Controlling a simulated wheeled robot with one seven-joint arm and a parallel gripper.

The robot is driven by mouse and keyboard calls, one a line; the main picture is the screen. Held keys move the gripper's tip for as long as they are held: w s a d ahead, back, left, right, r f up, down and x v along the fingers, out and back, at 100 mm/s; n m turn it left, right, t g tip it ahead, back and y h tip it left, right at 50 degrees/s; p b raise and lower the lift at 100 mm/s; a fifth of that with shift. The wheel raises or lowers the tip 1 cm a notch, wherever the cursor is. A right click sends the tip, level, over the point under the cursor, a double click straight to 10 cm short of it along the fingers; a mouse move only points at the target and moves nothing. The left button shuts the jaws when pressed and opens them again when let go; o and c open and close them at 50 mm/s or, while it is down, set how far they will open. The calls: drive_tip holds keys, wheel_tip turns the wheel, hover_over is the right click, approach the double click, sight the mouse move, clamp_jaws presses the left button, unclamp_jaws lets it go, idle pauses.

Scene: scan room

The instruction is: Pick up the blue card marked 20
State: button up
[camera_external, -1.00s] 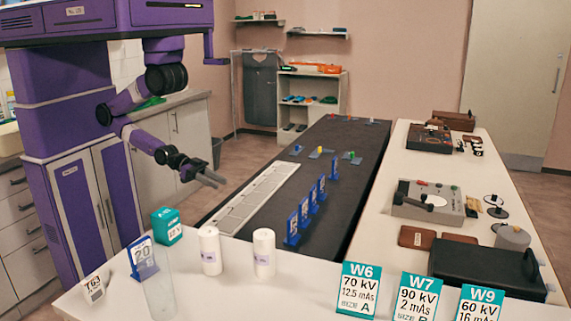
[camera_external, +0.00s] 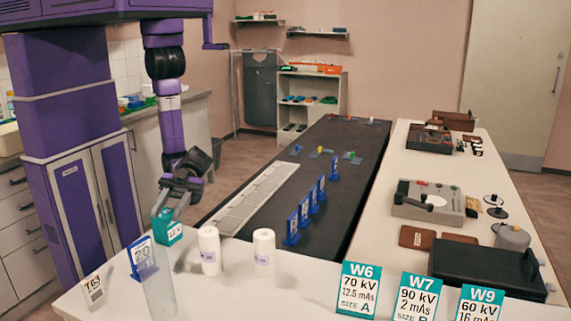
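The blue card marked 20 (camera_external: 138,254) stands upright on the near white counter at the left. A clear cylinder (camera_external: 160,293) stands in front of it and covers part of its right side. My gripper (camera_external: 167,216) points down just behind and to the right of the card, at the teal box (camera_external: 170,235). Its fingers look spread apart and overlap the top of the teal box in this view. I cannot tell whether they touch it. I see nothing held between them.
A white tag marked T63 (camera_external: 93,289) stands left of the card. Several blue stands (camera_external: 292,229) stand on the dark table (camera_external: 262,222).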

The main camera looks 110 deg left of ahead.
sight(131, 261)
drive_tip(key=d+f+m+g, duration=0.1)
drive_tip(key=m+g, duration=0.1)
drive_tip(key=s+d+f+m+g+y, duration=0.1)
drive_tip(key=d+m+g, duration=0.1)
drive_tip(key=d+f+m+g+y, duration=0.1)
drive_tip(key=f+m+g, duration=0.1)
drive_tip(key=g, duration=0.1)
drive_tip(key=shift+s+d+m, duration=0.2)
drive_tip(key=shift+d+m, duration=0.15)
drive_tip(key=shift+m, duration=0.05)
drive_tip(key=shift+f+g+y, duration=0.3)
drive_tip(key=shift+s+d+f, duration=0.1)
drive_tip(key=p+x, duration=0.2)
drive_tip(key=x, duration=0.5)
drive_tip(key=shift+s+d+f, duration=0.1)
drive_tip(key=shift+d+f, duration=0.05)
drive_tip(key=shift+c, duration=0.3)
clamp_jaws()
